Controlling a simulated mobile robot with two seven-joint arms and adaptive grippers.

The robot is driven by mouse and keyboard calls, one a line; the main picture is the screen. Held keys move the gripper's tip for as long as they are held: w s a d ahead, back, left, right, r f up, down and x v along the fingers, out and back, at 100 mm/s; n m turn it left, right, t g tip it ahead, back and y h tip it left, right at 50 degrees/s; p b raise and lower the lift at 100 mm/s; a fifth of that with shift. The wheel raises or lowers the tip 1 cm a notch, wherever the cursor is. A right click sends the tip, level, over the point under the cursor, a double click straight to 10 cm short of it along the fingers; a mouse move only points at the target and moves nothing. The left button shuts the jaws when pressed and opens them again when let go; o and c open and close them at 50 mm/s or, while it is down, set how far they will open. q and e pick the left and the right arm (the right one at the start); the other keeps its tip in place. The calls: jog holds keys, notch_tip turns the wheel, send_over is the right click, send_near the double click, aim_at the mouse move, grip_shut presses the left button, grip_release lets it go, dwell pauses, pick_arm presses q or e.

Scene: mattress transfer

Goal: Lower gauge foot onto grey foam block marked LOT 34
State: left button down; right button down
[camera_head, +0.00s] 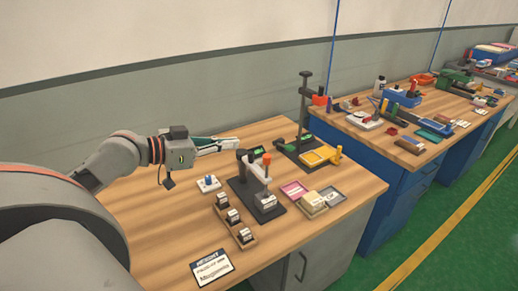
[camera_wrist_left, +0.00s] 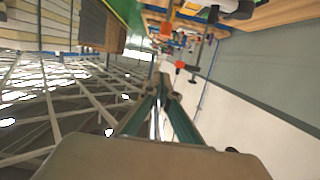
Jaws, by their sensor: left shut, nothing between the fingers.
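My left gripper (camera_head: 238,143) reaches in from the left above the table. Its fingers are shut and empty, apart from the gauge. It also shows in the left wrist view (camera_wrist_left: 161,82), with teal fingers closed together. The gauge (camera_head: 245,172), dark with an orange handle and a small green display, stands right of and below the gripper in the head view. A small grey block with a pale label (camera_head: 266,201) sits on the gauge's black base, beneath the orange part. Its lettering is too small to read, and I cannot tell whether the foot touches it. My right gripper is out of view.
A wooden rack (camera_head: 247,240) holds several labelled blocks. A white piece with a blue knob (camera_head: 208,184) lies nearby. A pink tray (camera_head: 293,189), pale blocks and a grey tray (camera_head: 334,195) lie to the right. A tall stand (camera_head: 304,110) rises behind.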

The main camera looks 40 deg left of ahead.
pick_arm(q)
jog(key=w+d+f+p, duration=0.1)
jog(key=w+d+f, duration=0.2)
jog(key=w+f, duration=0.3)
jog(key=x, duration=0.2)
jog(key=shift+w+p, duration=0.35)
jog(key=shift+w, duration=0.1)
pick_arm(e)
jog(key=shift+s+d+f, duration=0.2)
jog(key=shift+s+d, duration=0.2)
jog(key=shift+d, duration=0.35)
